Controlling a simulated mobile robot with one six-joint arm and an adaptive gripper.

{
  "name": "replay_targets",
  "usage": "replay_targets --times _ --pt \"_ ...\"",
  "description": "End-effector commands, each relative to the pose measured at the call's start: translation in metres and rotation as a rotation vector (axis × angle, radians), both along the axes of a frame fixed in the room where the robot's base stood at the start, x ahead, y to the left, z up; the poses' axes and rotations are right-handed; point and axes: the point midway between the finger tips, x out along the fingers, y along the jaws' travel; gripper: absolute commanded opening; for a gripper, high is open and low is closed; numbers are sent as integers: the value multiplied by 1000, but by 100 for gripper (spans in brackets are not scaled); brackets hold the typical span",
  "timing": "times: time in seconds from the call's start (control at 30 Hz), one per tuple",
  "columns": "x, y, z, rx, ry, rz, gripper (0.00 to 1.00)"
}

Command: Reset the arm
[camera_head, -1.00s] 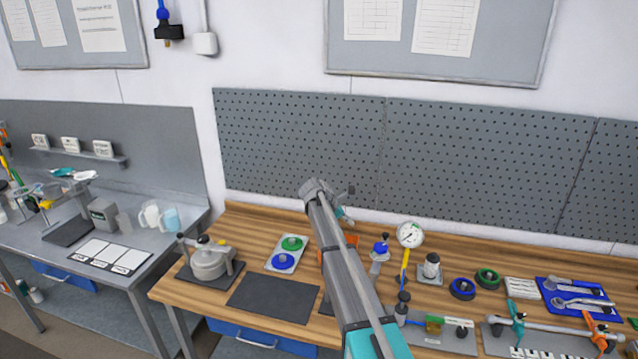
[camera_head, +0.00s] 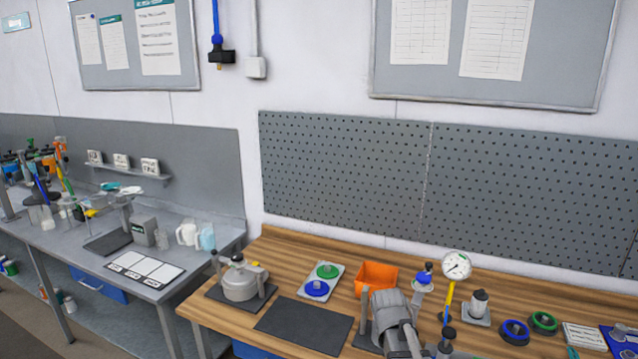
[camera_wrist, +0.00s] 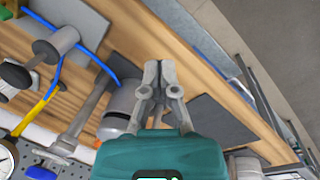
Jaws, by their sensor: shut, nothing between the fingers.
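My gripper (camera_wrist: 159,72) shows in the wrist view with its grey fingers brought together and nothing between them. It hangs above the wooden workbench, with a dark flat mat (camera_wrist: 222,118) to its right and a grey cylindrical part (camera_wrist: 118,108) to its left.
The wooden bench holds a lidded metal pot (camera_head: 240,285), a dark mat (camera_head: 304,326), a tray with green and blue discs (camera_head: 322,281), an orange bin (camera_head: 376,278) and a dial gauge (camera_head: 456,265). A pegboard (camera_head: 345,178) stands behind. A grey side bench (camera_head: 190,264) is at left.

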Motion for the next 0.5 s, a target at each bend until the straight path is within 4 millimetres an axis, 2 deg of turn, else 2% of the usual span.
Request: replay_targets --times 0.03,0.2,0.33,0.5 --pt "-26 3 -11 31 -9 -63 0" --pt "-66 15 -23 117 -24 -244 0" --pt "-80 19 -27 151 -26 -321 0" --pt "-82 21 -27 162 -27 -347 0"
